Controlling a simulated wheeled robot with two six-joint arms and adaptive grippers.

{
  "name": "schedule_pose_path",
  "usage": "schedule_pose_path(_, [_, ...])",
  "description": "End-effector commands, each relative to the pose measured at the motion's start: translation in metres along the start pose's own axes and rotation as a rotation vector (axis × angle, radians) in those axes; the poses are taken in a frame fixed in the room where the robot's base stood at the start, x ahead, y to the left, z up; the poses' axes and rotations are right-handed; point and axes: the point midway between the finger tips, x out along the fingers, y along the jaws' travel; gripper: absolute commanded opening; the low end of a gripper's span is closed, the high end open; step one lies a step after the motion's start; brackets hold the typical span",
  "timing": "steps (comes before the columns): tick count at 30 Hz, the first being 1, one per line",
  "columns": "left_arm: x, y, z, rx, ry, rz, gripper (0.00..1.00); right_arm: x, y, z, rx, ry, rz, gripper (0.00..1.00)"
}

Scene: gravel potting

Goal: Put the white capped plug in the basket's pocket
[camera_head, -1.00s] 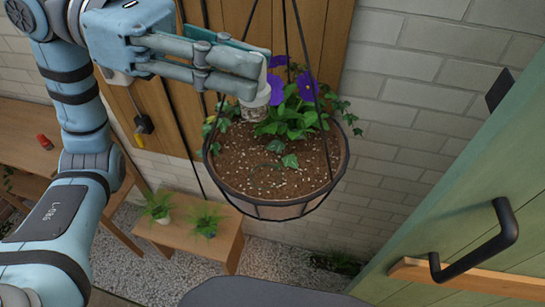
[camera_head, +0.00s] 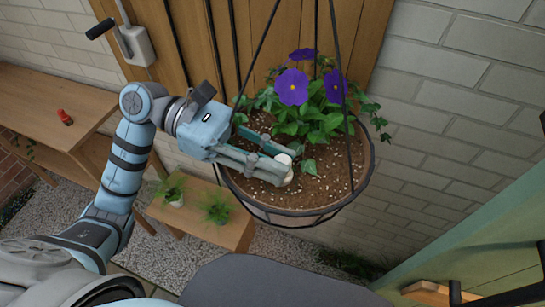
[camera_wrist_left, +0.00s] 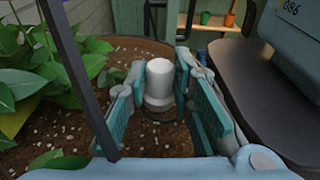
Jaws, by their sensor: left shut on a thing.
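The white capped plug (camera_head: 283,160) is between the fingertips of my left gripper (camera_head: 286,172), low over the soil of the hanging basket (camera_head: 300,222). In the left wrist view the plug (camera_wrist_left: 159,84) stands upright, its white cap uppermost, with the fingers of my left gripper (camera_wrist_left: 160,100) on both sides. My left gripper is shut on it. The lower end of the plug is hard to see against dark soil, so I cannot tell whether it touches the soil. The basket's pocket is not clearly visible. My right gripper is not in view.
Purple flowers (camera_head: 292,87) and green leaves fill the back of the basket. A black hanger rod (camera_head: 344,90) passes close to the gripper. A wooden bench (camera_head: 230,232) with small plants stands below. The soil's right side (camera_head: 345,180) is bare.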

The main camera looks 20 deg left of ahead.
Motion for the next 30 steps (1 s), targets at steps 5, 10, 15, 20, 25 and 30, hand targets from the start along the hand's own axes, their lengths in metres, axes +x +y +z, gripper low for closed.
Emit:
schedule_pose_path(5, [0.0014, -0.0001, -0.0065, 0.002, 0.0, 0.0, 0.0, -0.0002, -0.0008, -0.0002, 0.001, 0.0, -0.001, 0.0])
schedule_pose_path(10, [0.0017, 0.0001, -0.0083, 0.002, 0.001, 0.0, 0.0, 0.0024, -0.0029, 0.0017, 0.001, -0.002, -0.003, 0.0])
schedule_pose_path(15, [0.002, 0.0002, -0.0096, 0.002, 0.001, 0.0, 0.31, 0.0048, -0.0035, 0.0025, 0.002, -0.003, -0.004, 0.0])
schedule_pose_path(20, [0.0019, 0.0002, -0.0092, 0.002, 0.001, 0.0, 0.42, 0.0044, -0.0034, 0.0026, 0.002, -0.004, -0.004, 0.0])
schedule_pose_path(25, [0.0018, 0.0002, -0.0091, 0.001, 0.001, 0.0, 0.42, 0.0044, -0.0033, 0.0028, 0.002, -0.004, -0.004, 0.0])
schedule_pose_path(30, [0.0016, 0.0001, -0.0078, 0.001, 0.001, 0.0, 0.42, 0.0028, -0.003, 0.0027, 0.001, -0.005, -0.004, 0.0])
